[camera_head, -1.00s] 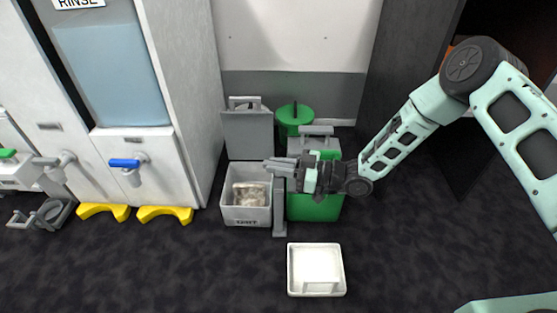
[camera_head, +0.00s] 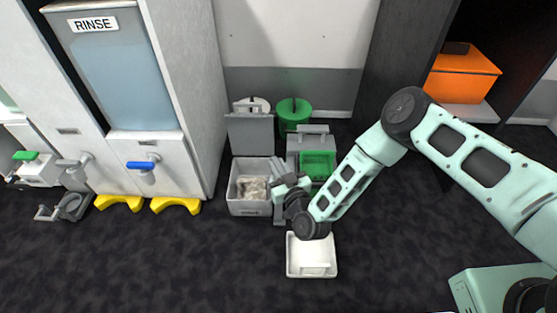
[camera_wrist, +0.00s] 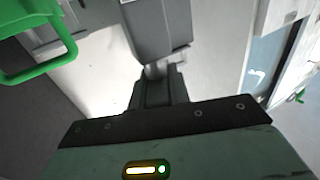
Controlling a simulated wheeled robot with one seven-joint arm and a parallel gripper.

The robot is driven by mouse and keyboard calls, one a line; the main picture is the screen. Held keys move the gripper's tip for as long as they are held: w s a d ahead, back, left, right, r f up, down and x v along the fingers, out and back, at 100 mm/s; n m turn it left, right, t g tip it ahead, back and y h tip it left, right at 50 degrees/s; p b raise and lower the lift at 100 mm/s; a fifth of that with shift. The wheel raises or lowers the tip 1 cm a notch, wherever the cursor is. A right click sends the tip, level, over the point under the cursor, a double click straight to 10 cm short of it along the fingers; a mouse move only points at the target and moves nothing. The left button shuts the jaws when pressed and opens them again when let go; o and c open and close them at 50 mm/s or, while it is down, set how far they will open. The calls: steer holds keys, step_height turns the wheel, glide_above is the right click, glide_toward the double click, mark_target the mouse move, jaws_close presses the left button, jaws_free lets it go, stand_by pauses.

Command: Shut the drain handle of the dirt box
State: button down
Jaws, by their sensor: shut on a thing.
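The dirt box (camera_head: 249,207) is a light grey open bin with pale lumpy dirt in it, its grey lid standing up behind. A narrow grey upright piece, which looks like its drain handle (camera_head: 280,211), stands along its right side. My gripper (camera_head: 272,174) is over the box's right edge, at the upper end of this piece, its fingers angled up and left. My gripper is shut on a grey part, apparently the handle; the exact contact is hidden.
A grey and green box (camera_head: 318,164) stands close on the right. A white tray (camera_head: 296,267) lies on the floor in front. The rinse cabinet (camera_head: 148,185) with a blue-handled tap and yellow feet stands left.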

steer(key=m+h+p, duration=0.1)
steer(key=m+h, duration=0.1)
steer(key=h, duration=0.1)
steer(key=m+t+h+p, duration=0.1)
steer(key=m+h, duration=0.1)
steer(key=h, duration=0.2)
steer(key=shift+m+p, duration=0.3)
steer(key=shift+m, duration=0.1)
steer(key=shift+h, duration=0.5)
steer(key=c, duration=1.3)
jaws_free()
steer(key=shift+s, duration=0.1)
